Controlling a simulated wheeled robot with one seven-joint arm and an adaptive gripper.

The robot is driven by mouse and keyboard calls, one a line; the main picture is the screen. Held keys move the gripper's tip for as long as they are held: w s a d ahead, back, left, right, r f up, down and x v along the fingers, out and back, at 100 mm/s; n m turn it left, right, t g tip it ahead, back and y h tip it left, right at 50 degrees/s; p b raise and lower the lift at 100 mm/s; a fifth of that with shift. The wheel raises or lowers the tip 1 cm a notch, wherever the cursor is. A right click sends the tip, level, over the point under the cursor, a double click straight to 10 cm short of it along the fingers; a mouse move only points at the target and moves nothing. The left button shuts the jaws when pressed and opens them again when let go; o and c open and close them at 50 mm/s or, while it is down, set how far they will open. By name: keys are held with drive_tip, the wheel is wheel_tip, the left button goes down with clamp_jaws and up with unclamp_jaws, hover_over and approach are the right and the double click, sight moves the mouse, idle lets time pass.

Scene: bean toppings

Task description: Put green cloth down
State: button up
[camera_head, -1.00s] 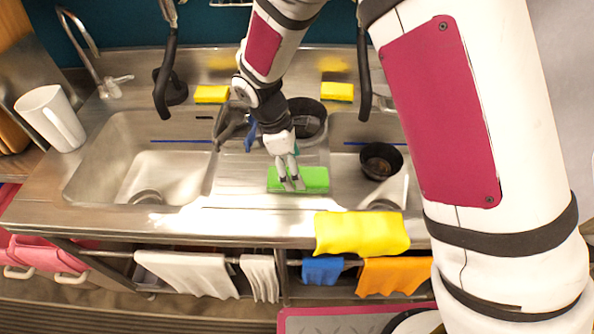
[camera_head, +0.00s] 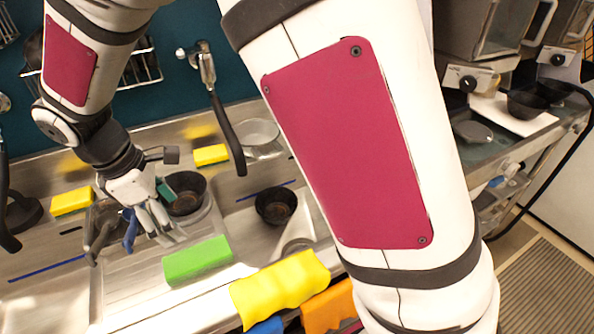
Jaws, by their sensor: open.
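The green cloth (camera_head: 197,261) is a bright green folded block lying on the flat steel strip between the sink basins, near the counter's front. My gripper (camera_head: 170,236) is open and empty. It points down just behind and to the left of the green cloth, with its fingertips apart from it. How high the fingertips are above the steel is hard to tell.
Black bowls (camera_head: 276,206) sit behind and right of the cloth. A yellow cloth (camera_head: 281,288) hangs over the front edge, near an orange cloth (camera_head: 328,308). Yellow sponges (camera_head: 72,201) lie at the back. A black spray hose (camera_head: 227,134) hangs behind.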

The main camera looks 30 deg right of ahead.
drive_tip(key=s+d+r+m+t+y, duration=0.1)
drive_tip(key=s+d+r+m, duration=0.25)
drive_tip(key=d+r, duration=0.25)
drive_tip(key=s+d+r+m+t+y, duration=0.1)
drive_tip(key=s+d+r+m, duration=0.25)
drive_tip(key=d+r, duration=0.25)
drive_tip(key=s+d+r+m+t, duration=0.3)
drive_tip(key=s+d+m, duration=0.4)
drive_tip(key=s+m, duration=0.2)
drive_tip(key=shift+s+d+r+y, duration=0.25)
drive_tip(key=shift+s+r+y, duration=0.15)
drive_tip(key=shift+s, duration=0.75)
drive_tip(key=shift+o, duration=0.4)
